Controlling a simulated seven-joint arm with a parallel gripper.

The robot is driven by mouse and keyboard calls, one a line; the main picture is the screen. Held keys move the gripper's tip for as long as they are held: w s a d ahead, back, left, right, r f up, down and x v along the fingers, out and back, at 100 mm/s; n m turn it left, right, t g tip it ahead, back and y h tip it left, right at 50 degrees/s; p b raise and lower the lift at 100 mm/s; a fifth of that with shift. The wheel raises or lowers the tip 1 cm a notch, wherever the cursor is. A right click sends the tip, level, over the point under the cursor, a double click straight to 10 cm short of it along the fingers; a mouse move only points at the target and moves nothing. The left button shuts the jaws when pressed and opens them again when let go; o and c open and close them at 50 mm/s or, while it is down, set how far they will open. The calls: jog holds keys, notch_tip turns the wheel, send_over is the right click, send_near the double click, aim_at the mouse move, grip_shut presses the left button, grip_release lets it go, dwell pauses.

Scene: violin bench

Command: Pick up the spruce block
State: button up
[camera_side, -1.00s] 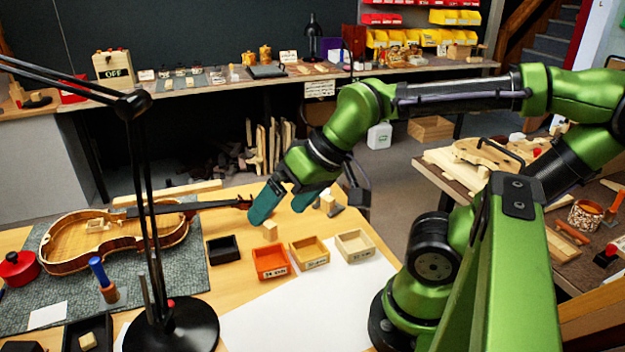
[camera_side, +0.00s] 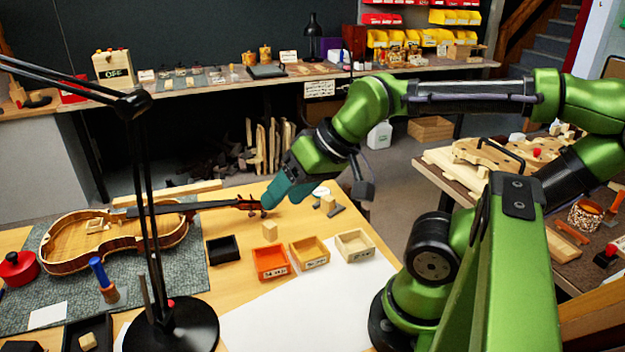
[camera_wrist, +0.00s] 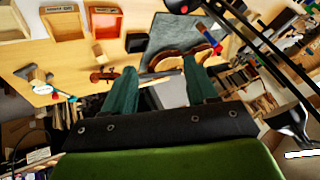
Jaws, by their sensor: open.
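A small pale wooden block (camera_side: 269,231), which may be the spruce block, stands on the bench behind the orange tray. It also shows in the wrist view (camera_wrist: 98,49), above and left of my left finger. My gripper (camera_side: 284,194) is open and empty, over the bench beyond the block and near the violin's scroll. In the wrist view its two teal fingers (camera_wrist: 158,84) are spread apart, with nothing between them. Another pale block (camera_side: 88,341) lies in a black tray at the lower left. I cannot read which block is spruce.
An orange tray (camera_side: 271,262), a yellowish tray (camera_side: 309,254) and a pale tray (camera_side: 354,246) stand in a row, with a black tray (camera_side: 223,249) beside them. A violin (camera_side: 110,240) lies on a grey mat. A black lamp (camera_side: 170,326) stands in front.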

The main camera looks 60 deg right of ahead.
jog(key=g+h, duration=0.2)
jog(key=g, duration=0.5)
send_over(328, 197)
notch_tip(328, 197, down, 7)
jog(key=f, duration=1.1)
jog(key=shift+w+a+f, duration=0.1)
jog(key=shift+a, duration=0.15)
jog(key=shift+d+f, duration=0.15)
jog(key=shift+f, duration=2.5)
jog(key=c, duration=1)
